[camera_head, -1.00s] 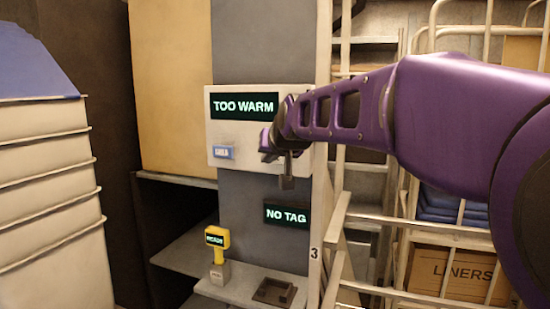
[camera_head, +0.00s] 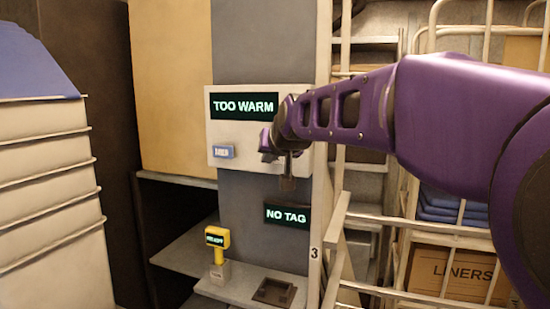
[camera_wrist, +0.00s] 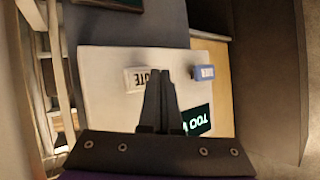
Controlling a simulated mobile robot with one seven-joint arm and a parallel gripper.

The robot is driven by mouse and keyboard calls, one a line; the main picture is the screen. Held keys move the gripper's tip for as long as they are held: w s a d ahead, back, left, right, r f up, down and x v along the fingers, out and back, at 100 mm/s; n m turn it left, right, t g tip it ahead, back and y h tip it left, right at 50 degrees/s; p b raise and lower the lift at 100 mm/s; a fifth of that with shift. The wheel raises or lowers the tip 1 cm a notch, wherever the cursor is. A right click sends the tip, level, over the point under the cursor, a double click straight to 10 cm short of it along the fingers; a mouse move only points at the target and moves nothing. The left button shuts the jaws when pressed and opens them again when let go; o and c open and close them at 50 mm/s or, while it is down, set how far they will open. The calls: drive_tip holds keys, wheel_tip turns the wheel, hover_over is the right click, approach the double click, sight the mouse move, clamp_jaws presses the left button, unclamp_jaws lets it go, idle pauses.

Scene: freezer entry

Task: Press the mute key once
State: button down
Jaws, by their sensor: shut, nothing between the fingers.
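The mute key (camera_wrist: 141,79) is a small white block on the pale panel, with dark lettering ending in "TE". In the wrist view my gripper (camera_wrist: 160,76) is shut and empty. Its fingertips overlap the right part of the key and hide some lettering; I cannot tell whether they touch it. In the head view my wrist and arm cover the panel's right side, and the mute key is hidden. The panel (camera_head: 226,130) carries a dark display (camera_head: 244,106) reading "TOO WARM".
A blue key (camera_head: 222,151) sits on the same panel and also shows in the wrist view (camera_wrist: 208,72). Below are a "NO TAG" display (camera_head: 287,216), a yellow handheld device (camera_head: 217,238) and a dark tray (camera_head: 274,292) on a ledge. A wire rack (camera_head: 400,232) stands at right.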

drive_tip(key=shift+w, duration=0.1)
drive_tip(key=shift+w+d, duration=0.15)
drive_tip(key=shift+w, duration=0.15)
drive_tip(key=shift+w+d, duration=0.2)
drive_tip(key=shift+w, duration=0.3)
idle(0.8)
drive_tip(key=shift+s+a, duration=0.1)
idle(0.4)
drive_tip(key=shift+s+a, duration=0.25)
drive_tip(key=shift+s, duration=0.5)
drive_tip(key=shift+s+b, duration=0.1)
drive_tip(key=shift+b, duration=0.2)
